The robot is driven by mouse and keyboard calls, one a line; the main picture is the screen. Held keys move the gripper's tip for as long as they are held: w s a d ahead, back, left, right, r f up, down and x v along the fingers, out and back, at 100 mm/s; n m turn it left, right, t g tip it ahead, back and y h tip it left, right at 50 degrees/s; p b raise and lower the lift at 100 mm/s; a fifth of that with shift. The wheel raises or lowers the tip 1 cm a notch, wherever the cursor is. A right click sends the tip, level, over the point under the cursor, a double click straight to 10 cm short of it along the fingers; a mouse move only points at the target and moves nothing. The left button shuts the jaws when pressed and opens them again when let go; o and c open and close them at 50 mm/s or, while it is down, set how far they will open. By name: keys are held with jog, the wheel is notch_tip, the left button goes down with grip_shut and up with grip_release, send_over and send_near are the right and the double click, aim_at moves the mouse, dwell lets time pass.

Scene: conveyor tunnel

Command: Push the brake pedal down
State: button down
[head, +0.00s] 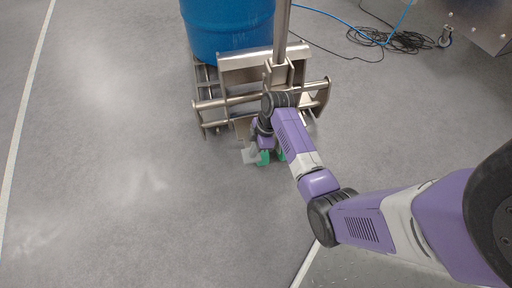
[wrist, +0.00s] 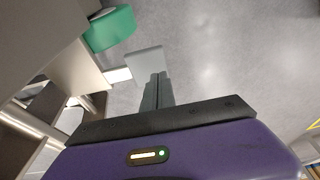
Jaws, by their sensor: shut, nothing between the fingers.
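The brake pedal looks to be a flat light-grey plate on a short stem. It shows low at the front of the steel drum cart (head: 262,60) in the head view (head: 249,156), and near the middle of the wrist view (wrist: 146,64). A green wheel-like part (wrist: 110,28) is beside it. My gripper (wrist: 158,78) is shut and empty. Its fingertips overlap the lower right edge of the plate in the wrist view; I cannot tell whether they touch it. In the head view my wrist hides the fingers.
A blue drum (head: 228,28) stands on the cart, whose steel bars (head: 220,103) are close to my wrist. Coiled cables (head: 400,41) and a wheeled steel unit (head: 478,20) are at the far right. The grey floor at left is clear.

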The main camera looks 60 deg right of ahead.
aim_at(256, 161)
jog(key=shift+f+b, duration=0.35)
jog(key=shift+f, duration=0.6)
jog(key=shift+s+a+f+t+h+p, duration=0.15)
jog(key=shift+f+t+h+p, duration=0.1)
jog(key=shift+f, duration=0.2)
jog(key=shift+s+a+f+t+h+p, duration=0.15)
jog(key=shift+f+h+p, duration=0.1)
jog(key=shift+f, duration=0.15)
jog(key=shift+s+f, duration=0.1)
jog(key=shift+f, duration=1.3)
jog(key=shift+a, duration=0.1)
